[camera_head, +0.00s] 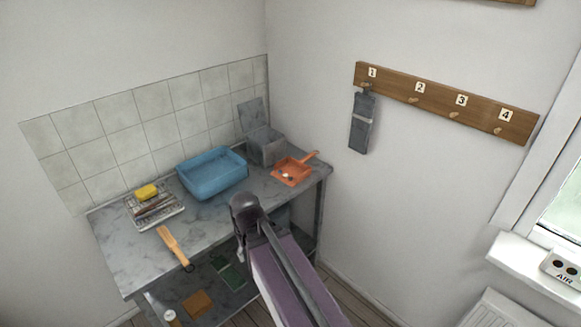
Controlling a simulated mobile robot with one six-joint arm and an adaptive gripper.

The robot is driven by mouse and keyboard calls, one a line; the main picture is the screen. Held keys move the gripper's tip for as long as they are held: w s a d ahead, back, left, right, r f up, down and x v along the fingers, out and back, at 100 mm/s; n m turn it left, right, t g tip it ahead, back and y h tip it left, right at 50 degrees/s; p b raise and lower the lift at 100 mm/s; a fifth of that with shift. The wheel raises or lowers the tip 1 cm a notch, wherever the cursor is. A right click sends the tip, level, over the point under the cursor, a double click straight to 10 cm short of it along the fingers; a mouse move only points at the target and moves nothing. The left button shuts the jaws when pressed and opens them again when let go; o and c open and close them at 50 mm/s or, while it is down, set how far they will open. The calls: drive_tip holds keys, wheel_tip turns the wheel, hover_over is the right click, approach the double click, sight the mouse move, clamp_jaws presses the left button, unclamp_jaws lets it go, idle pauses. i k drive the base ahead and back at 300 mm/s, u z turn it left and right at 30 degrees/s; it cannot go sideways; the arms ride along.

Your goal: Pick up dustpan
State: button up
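The orange dustpan (296,170) lies on the right end of the grey marble-look worktop (215,228), its handle pointing to the back right. A few small pale and dark bits lie in its pan. My arm, purple and dark grey, reaches up from the bottom of the view in front of the worktop. Its rounded dark joint is left of and nearer than the dustpan, apart from it in the picture. A small dark part hangs below that joint; I cannot make out my gripper's fingers or whether they are open.
A blue basin (213,174) and an open grey box (266,148) stand behind. A wire rack (155,210) with a yellow sponge (146,191) and a wooden-handled brush (172,243) are at left. A numbered hook rail (440,103) holds a grey cloth-like item (362,124) at hook 1.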

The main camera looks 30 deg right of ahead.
sight(295, 169)
drive_tip(key=k, duration=0.65)
drive_tip(key=z, duration=0.55)
drive_tip(key=i, duration=0.8)
drive_tip(key=z, duration=0.4)
drive_tip(key=i, duration=0.9)
drive_tip(key=u, duration=0.25)
